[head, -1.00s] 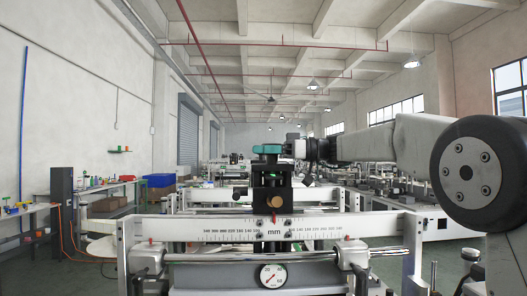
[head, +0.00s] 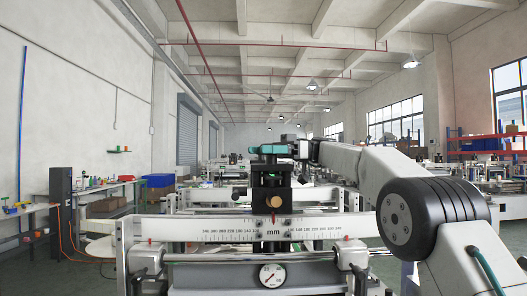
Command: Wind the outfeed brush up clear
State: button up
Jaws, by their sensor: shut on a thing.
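A teal knob (head: 268,149) sits on top of a black post (head: 271,197) at the middle of the machine. My gripper (head: 275,150) reaches in from the right at the height of the knob and is shut on it. The fingertips are small and partly merge with the knob. A red pointer on the post stands in front of a white millimetre scale bar (head: 190,230). I cannot make out the outfeed brush itself.
A round dial (head: 271,275) and a steel rod (head: 230,257) lie below the scale. Benches with small items and a dark cabinet (head: 61,195) stand at the left. More machines and orange-and-blue shelving (head: 490,143) stand at the right and behind.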

jog(key=o, duration=0.9)
jog(key=shift+o, duration=0.2)
jog(key=shift+r, duration=1.8)
jog(key=s+d, duration=0.1)
jog(key=s, duration=0.6)
jog(key=s+d+r, duration=0.1)
jog(key=s+d, duration=0.1)
jog(key=s, duration=0.6)
jog(key=shift+s+d+r, duration=0.15)
jog(key=shift+s+d, duration=0.1)
jog(key=shift+s, duration=0.05)
